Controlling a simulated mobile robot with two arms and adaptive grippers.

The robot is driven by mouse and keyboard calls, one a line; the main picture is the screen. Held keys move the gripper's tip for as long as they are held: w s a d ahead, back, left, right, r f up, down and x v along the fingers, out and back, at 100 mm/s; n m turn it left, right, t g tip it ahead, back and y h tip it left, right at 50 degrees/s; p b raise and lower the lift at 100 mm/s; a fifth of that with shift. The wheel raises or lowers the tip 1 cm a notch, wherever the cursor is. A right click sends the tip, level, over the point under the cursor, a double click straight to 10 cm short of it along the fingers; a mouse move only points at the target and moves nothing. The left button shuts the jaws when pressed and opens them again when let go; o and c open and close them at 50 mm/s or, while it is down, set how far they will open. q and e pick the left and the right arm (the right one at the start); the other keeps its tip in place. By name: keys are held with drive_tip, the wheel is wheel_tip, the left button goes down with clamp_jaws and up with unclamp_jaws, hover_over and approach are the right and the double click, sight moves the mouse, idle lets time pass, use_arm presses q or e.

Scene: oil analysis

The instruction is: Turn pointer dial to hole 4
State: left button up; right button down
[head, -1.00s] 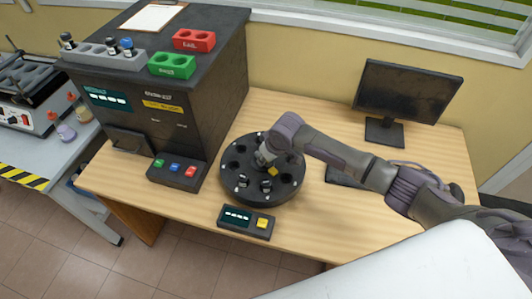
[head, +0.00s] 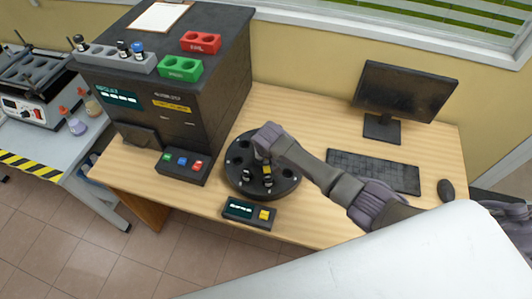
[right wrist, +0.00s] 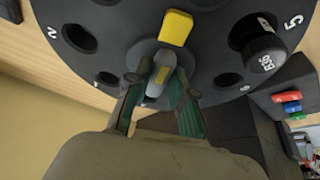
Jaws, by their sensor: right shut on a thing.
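A round black dial disc (head: 240,185) with numbered holes lies on the wooden desk. My right gripper (head: 263,156) is over its middle. In the right wrist view, my right gripper's green fingers (right wrist: 158,100) are shut on the grey knob (right wrist: 157,78) of the pointer dial. The yellow pointer tip (right wrist: 175,27) points toward the top, between two holes whose numbers are out of view. The labels 2, 5 and 6 can be read. A black-capped vial (right wrist: 257,43) sits near the 5. My left gripper is not in view.
A control box with a yellow button (head: 250,213) is in front of the disc. A black machine (head: 185,90) with a button panel (head: 182,166) stands left. A monitor (head: 407,95), keyboard (head: 375,171) and mouse (head: 445,189) are right.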

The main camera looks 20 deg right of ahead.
idle(0.4)
drive_tip(key=c, duration=1)
unclamp_jaws()
drive_tip(key=v, duration=1.1)
drive_tip(key=shift+r, duration=0.4)
drive_tip(key=shift+s+a, duration=0.15)
drive_tip(key=shift+s, duration=0.05)
